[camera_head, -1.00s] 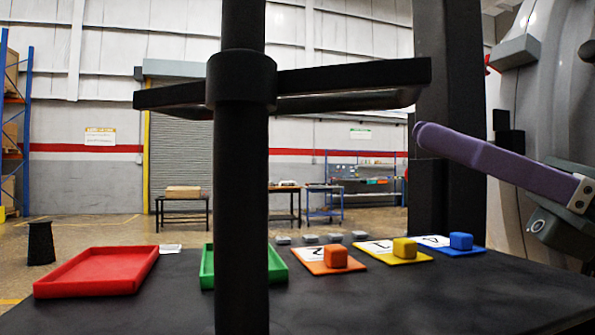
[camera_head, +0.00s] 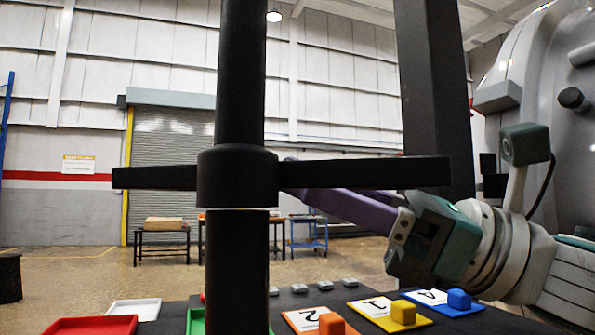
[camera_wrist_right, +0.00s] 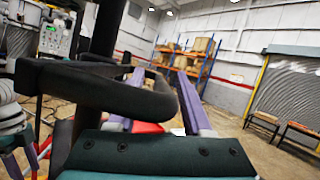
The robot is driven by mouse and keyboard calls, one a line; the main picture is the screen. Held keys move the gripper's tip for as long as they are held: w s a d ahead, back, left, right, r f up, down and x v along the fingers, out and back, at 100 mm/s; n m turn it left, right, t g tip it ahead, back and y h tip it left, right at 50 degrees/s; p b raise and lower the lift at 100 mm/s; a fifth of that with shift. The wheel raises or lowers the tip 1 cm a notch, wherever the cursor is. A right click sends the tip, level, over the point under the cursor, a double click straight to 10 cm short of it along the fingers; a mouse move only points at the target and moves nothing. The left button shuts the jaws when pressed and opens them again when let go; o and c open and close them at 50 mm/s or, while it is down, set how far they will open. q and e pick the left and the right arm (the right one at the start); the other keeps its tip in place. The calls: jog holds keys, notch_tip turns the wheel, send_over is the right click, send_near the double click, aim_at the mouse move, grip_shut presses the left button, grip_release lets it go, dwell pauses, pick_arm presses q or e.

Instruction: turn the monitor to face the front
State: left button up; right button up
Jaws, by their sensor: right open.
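No monitor screen face shows. A black crossbar (camera_head: 365,172) with a round collar sits on a black vertical post (camera_head: 241,70) in the middle of the head view. My right gripper (camera_head: 305,190) comes in from the right, its purple fingers partly hidden behind the crossbar's right half. In the right wrist view, a thick black rounded bar (camera_wrist_right: 115,92) crosses close in front of the camera, and my right gripper's two purple fingers (camera_wrist_right: 158,78) stand apart beyond it. Whether the fingers touch the bar, I cannot tell.
A table below holds a red tray (camera_head: 95,325), a white tray (camera_head: 134,309), numbered cards and an orange block (camera_head: 332,324), a yellow block (camera_head: 403,312) and a blue block (camera_head: 459,299). A thick black column (camera_head: 432,100) and a large grey machine (camera_head: 545,65) stand right.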

grip_shut()
dwell(1.4)
